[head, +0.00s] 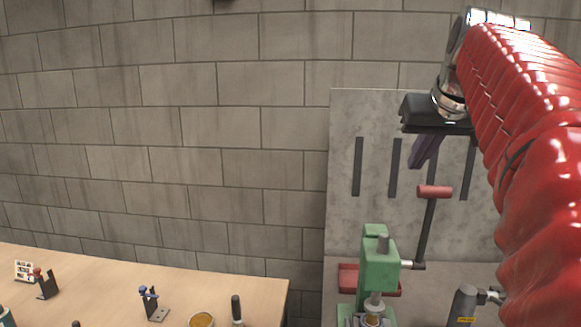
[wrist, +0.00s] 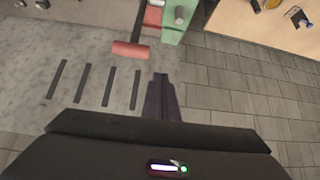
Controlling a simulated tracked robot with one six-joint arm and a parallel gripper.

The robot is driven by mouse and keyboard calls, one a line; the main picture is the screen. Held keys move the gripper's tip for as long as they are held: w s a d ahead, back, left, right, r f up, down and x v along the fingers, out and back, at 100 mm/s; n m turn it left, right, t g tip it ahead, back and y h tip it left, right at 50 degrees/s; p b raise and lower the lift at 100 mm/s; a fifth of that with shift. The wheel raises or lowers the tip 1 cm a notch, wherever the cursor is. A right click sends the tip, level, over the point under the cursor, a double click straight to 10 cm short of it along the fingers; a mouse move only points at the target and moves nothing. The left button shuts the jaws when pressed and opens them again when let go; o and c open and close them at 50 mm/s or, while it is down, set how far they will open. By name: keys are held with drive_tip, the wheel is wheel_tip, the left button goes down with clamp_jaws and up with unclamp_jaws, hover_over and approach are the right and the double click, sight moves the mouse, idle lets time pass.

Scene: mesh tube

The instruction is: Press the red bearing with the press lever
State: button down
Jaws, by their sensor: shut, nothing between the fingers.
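The green press (head: 378,262) stands at the lower right of the head view, and part of its body shows at the top of the wrist view (wrist: 176,18). Its lever, a dark rod with a red cylindrical handle (head: 434,191), points upward; the handle also shows in the wrist view (wrist: 130,49). My gripper (head: 416,164) hangs above the handle in the head view, its dark fingers closed together and empty. In the wrist view its fingertips (wrist: 160,76) appear right of and below the handle, apart from it. I cannot make out the red bearing; the press's base is cut off.
A grey slotted panel (head: 345,205) stands behind the press. A red tray (head: 348,277) sits beside the press. A grey cylindrical device (head: 464,304) stands to its right. A wooden table (head: 110,290) at left carries small tools and a yellow-filled bowl (head: 201,320).

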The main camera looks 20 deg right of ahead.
drive_tip(key=s+d+r, duration=0.1)
drive_tip(key=d+r, duration=0.2)
drive_tip(key=d, duration=0.2)
drive_tip(key=shift+s+d+r+m+h, duration=0.25)
drive_tip(key=shift+d+r+m+h, duration=0.05)
drive_tip(key=shift+r+h, duration=0.1)
drive_tip(key=shift+f, duration=0.1)
drive_tip(key=x, duration=1)
drive_tip(key=shift+s+a+f, duration=0.35)
drive_tip(key=shift+s+a, duration=0.1)
drive_tip(key=shift+s, duration=0.3)
drive_tip(key=shift+s+a+f, duration=0.35)
drive_tip(key=shift+s+a, duration=0.1)
drive_tip(key=shift+s, duration=0.35)
drive_tip(key=shift+s, duration=0.15)
